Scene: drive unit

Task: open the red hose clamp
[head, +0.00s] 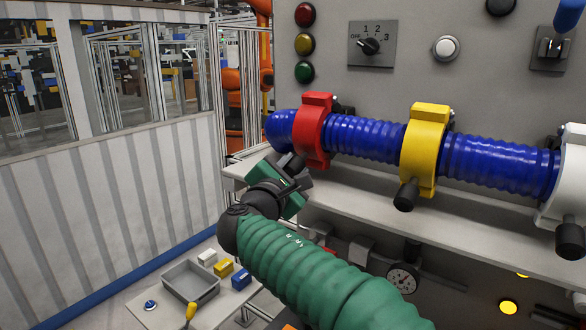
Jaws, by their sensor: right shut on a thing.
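The red hose clamp (314,131) sits around the left end of the blue ribbed hose (364,138) on the panel. Its lower front edge is close to my right gripper (294,168), which comes up from below on a green-sleeved arm. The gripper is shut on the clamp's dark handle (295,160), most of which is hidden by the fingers. I cannot tell from here whether the clamp's band is loose. My left gripper is not in view.
A yellow clamp (424,150) and a white clamp (566,178), each with a black handle, sit farther right on the hose. A grey ledge (450,218) runs below them. A grey tray (190,283) lies on a low table at lower left.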

